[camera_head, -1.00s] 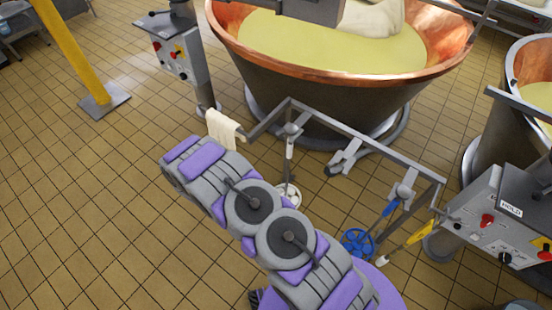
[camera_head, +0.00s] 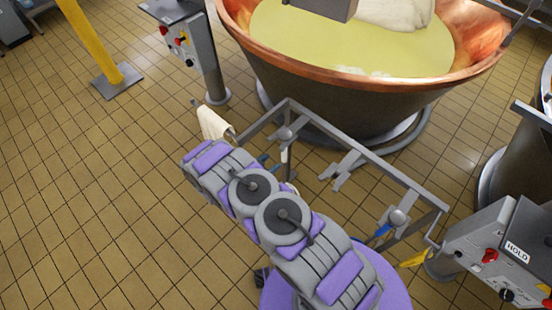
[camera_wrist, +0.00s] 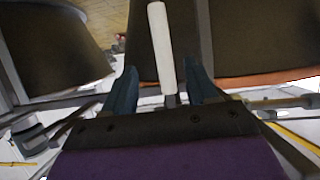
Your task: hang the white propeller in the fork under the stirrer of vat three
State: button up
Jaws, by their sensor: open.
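In the wrist view, a white handle (camera_wrist: 160,45) on a grey shaft stands between the two dark blue fingers of my open gripper (camera_wrist: 160,70), with no clear contact. In the head view, a small part of the white handle (camera_head: 285,155) shows beneath a holder on the grey rail (camera_head: 370,155), and my gripper (camera_head: 269,163) is beside it. The white propeller is almost wholly hidden behind my arm. A copper vat (camera_head: 350,90) with yellow liquid stands behind the rail. A grey stirrer part (camera_head: 325,8) is above it; no fork under it is visible.
A blue-handled tool (camera_head: 383,230) and a yellow tool (camera_head: 415,259) hang at the rail's right end. Control boxes stand left (camera_head: 180,40) and right (camera_head: 500,255).

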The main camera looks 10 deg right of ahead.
aim_at(283, 155)
jog(key=b+x, duration=0.1)
jog(key=x, duration=0.6)
jog(key=shift+d, duration=0.4)
jog(key=shift+w+d+f+b, duration=0.1)
jog(key=shift+w+f+b, duration=0.1)
jog(key=shift+w+b, duration=0.1)
jog(key=shift+x, duration=1.35)
jog(key=shift+a+r, duration=0.1)
jog(key=shift+a, duration=0.8)
jog(key=c, duration=0.5)
jog(key=shift+c, duration=0.7)
jog(key=shift+d, duration=0.65)
grip_shut()
jog(key=shift+a, duration=0.4)
jog(key=shift+d+r, duration=0.1)
jog(key=shift+r, duration=0.1)
